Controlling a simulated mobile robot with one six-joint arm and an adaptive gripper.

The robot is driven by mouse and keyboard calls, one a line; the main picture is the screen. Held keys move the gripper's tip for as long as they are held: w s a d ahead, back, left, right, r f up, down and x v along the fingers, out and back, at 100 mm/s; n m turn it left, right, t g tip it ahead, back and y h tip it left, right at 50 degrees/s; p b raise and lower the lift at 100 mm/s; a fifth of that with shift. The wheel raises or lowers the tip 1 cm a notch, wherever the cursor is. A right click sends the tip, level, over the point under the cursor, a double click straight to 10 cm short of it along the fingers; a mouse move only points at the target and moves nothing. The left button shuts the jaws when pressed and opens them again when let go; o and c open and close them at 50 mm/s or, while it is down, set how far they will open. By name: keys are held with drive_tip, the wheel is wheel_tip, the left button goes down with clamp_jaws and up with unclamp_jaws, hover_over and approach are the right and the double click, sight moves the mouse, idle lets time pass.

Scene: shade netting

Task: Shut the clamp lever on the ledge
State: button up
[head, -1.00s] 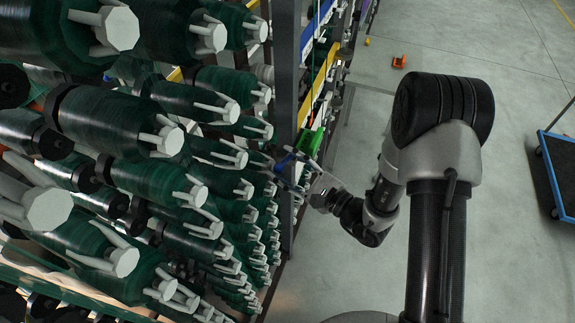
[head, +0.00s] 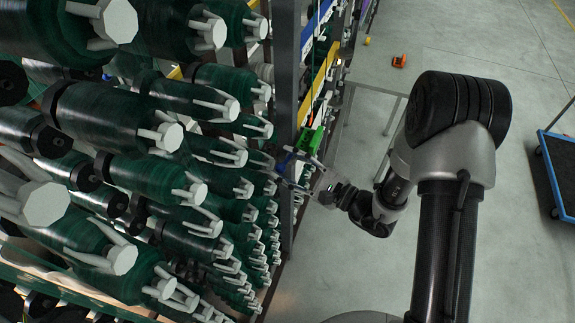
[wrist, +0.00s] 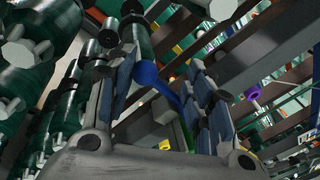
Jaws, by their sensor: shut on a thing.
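A blue lever (wrist: 150,78), which looks like the clamp lever, shows between the fingers of my gripper (wrist: 165,85) in the wrist view. It slants from upper left to lower right, and its lower end is partly hidden by the right finger. My gripper is shut on it. In the head view my gripper (head: 300,172) is small, beside the rack's upright post, with a bit of blue (head: 283,160) at its tips. A green part (head: 311,139) sits just above it in the picture. The ledge and clamp body cannot be made out clearly.
Dark green netting rolls (head: 110,115) with pale pronged ends fill the rack at the left. A dark rack post (head: 287,80) stands close to my gripper. Open grey floor (head: 370,270) lies to the right, with a blue-edged cart (head: 562,165) and a small orange object (head: 399,61).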

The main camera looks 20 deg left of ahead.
drive_tip(key=shift+w+d+f+n+g+y+b, duration=0.15)
drive_tip(key=shift+d+n+g+b, duration=0.2)
drive_tip(key=shift+n+g, duration=0.65)
drive_tip(key=shift+w+d+n+g+y+b, duration=0.15)
drive_tip(key=shift+d+n+g+b, duration=0.3)
drive_tip(key=shift+g, duration=1)
drive_tip(key=shift+d+f+n+g+y+b, duration=0.1)
drive_tip(key=shift+d+n+g+y+b, duration=0.15)
drive_tip(key=shift+n+g, duration=0.8)
drive_tip(key=shift+g, duration=0.3)
drive_tip(key=o, duration=1.6)
drive_tip(key=shift+c, duration=0.2)
drive_tip(key=shift+w+r, duration=0.1)
drive_tip(key=shift+d, duration=0.35)
drive_tip(key=w+d, duration=0.1)
drive_tip(key=d, duration=1)
drive_tip(key=shift+w+d, duration=0.1)
drive_tip(key=shift+c, duration=0.2)
